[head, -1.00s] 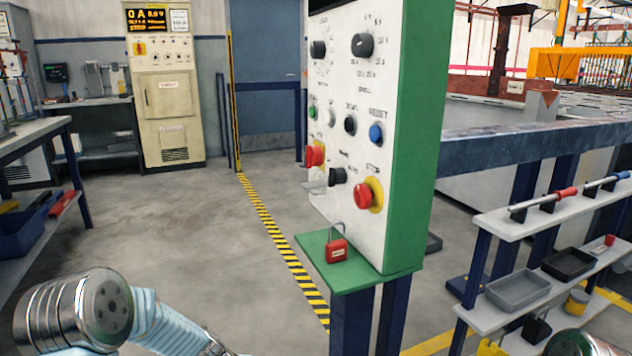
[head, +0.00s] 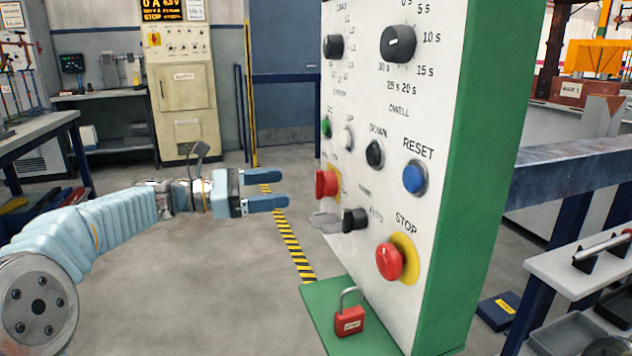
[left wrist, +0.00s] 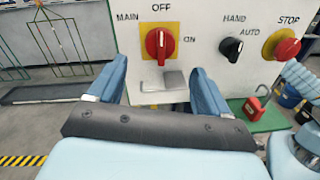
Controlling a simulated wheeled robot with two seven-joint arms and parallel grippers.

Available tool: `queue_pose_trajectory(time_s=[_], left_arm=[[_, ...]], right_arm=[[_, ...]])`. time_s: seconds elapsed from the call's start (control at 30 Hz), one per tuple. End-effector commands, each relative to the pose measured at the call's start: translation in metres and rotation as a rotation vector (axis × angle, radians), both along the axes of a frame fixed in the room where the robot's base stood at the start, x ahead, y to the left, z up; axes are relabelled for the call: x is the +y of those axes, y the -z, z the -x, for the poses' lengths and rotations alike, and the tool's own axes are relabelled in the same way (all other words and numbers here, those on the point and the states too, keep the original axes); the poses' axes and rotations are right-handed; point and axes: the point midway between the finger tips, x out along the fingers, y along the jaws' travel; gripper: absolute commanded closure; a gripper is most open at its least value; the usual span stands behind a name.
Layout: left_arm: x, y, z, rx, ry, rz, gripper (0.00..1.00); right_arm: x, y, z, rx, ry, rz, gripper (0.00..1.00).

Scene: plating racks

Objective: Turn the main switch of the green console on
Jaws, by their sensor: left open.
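The green console (head: 480,170) stands at the right of the head view with its white panel facing left. Its main switch (left wrist: 160,44) is a red knob on a yellow plate, its handle upright toward OFF, with ON to the right. In the head view the main switch (head: 326,184) is seen from the side. My left gripper (head: 272,188) is open and empty, pointing at the switch from a short gap to the left. In the left wrist view the fingers of my left gripper (left wrist: 158,72) are spread on either side below the knob.
A grey metal flap (left wrist: 173,80) juts out just below the switch. A black selector knob (head: 354,220) and red STOP button (head: 390,261) sit nearby. A red padlock (head: 349,320) stands on the green ledge (head: 318,312). The floor left of the console is free.

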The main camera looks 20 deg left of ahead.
Motion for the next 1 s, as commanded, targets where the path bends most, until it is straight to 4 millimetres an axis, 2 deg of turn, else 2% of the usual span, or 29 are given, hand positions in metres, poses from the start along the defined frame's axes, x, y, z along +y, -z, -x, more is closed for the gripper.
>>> queue_pose_trajectory(time_s=[0.03, 0.2, 0.4, 0.8, 1.0], left_arm=[[-0.012, -0.001, -0.006, 0.0, 0.004, 0.0, 0.22], [-0.045, -0.001, -0.025, 0.001, 0.003, -0.001, 0.22], [-0.069, 0.0, -0.039, 0.0, 0.002, -0.003, 0.22], [-0.076, 0.001, -0.043, 0.0, -0.001, -0.002, 0.22], [-0.076, 0.001, -0.043, 0.0, -0.002, -0.003, 0.52]], right_arm=[[0.0, -0.003, 0.0, 0.0, 0.0, 0.0, 0.57], [0.0, -0.007, 0.0, -0.001, -0.001, -0.001, 0.57], [0.0, -0.01, 0.0, -0.001, -0.002, -0.001, 0.57], [0.0, -0.01, 0.0, 0.0, -0.002, -0.001, 0.57], [0.0, -0.01, 0.0, 0.0, -0.002, -0.001, 0.57]])
